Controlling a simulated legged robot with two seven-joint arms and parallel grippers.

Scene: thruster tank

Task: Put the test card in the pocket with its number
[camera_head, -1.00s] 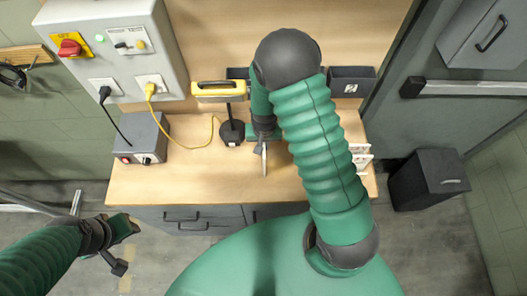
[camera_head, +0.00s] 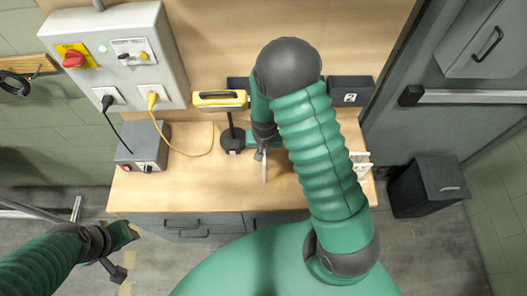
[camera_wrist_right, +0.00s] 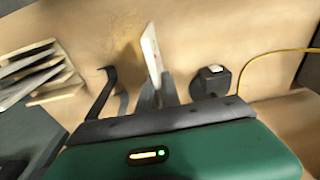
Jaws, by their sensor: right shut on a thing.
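My right gripper (camera_head: 264,155) is shut on the test card (camera_head: 265,169), above the tabletop. The white card is nearly edge-on in the head view; it stands up between the fingers in the right wrist view (camera_wrist_right: 152,48), its number not readable. A dark pocket (camera_head: 366,83) marked 2 is on the back board, right of my right arm. Another dark pocket (camera_head: 237,83) shows partly left of the arm; its number is hidden. My left gripper (camera_head: 122,252) is open and empty, low at the left, off the table.
A rack (camera_wrist_right: 45,82) with several slats or cards is beside the gripper; part shows at the table's right (camera_head: 361,158). A grey box (camera_head: 142,150) stands further left.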

